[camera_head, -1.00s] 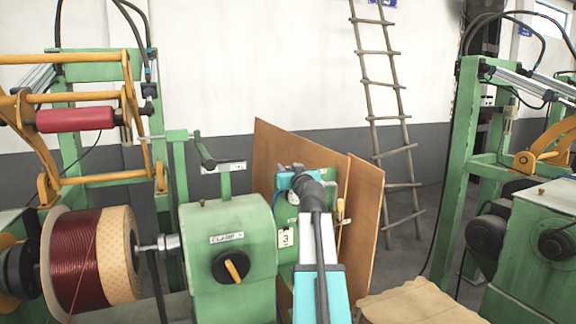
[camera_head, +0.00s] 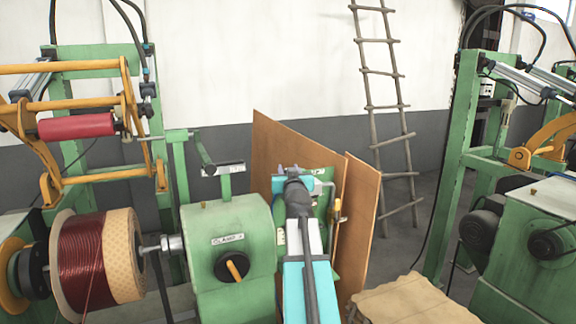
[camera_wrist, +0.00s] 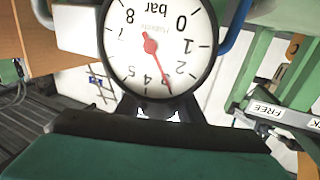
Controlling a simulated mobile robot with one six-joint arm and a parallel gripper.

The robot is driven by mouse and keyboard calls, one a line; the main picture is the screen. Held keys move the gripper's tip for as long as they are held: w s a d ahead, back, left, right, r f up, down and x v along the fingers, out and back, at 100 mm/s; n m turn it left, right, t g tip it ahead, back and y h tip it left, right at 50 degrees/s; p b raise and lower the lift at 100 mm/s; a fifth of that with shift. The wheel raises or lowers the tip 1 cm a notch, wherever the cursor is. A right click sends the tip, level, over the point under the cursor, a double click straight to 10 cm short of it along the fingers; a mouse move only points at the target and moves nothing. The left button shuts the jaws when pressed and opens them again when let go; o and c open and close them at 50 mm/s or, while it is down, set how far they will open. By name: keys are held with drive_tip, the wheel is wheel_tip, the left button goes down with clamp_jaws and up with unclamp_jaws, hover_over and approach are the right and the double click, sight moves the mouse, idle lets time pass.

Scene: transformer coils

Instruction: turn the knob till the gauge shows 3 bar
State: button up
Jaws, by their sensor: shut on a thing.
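The round white gauge (camera_wrist: 152,45) shows upside down at the top of the wrist view, marked in bar. Its red needle (camera_wrist: 162,75) points at about the 3 mark. My gripper (camera_head: 293,176) is in the middle of the head view, in front of a green panel (camera_head: 324,190). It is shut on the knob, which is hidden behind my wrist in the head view. In the wrist view, a dark edge and teal band fill the bottom, so I cannot make out the knob there.
A green winding machine (camera_head: 232,285) with a clamp knob (camera_head: 232,267) and a copper-wire spool (camera_head: 122,255) stands left. Brown boards (camera_head: 357,220) rise behind my gripper. A ladder (camera_head: 385,95) leans on the wall. More green machinery (camera_head: 520,250) is at right.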

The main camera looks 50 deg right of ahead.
drive_tip(key=shift+d+p, duration=0.1)
drive_tip(key=shift+p, duration=0.8)
drive_tip(key=o, duration=1.1)
drive_tip(key=shift+c, duration=0.2)
drive_tip(key=shift+s, duration=0.15)
drive_tip(key=shift+b+v, duration=1.6)
drive_tip(key=shift+v, duration=2.7)
drive_tip(key=shift+a+f+b, duration=0.2)
drive_tip(key=shift+a+b, duration=0.05)
drive_tip(key=shift+b, duration=0.2)
drive_tip(key=shift+b+v, duration=2.35)
drive_tip(key=shift+b, duration=2.3)
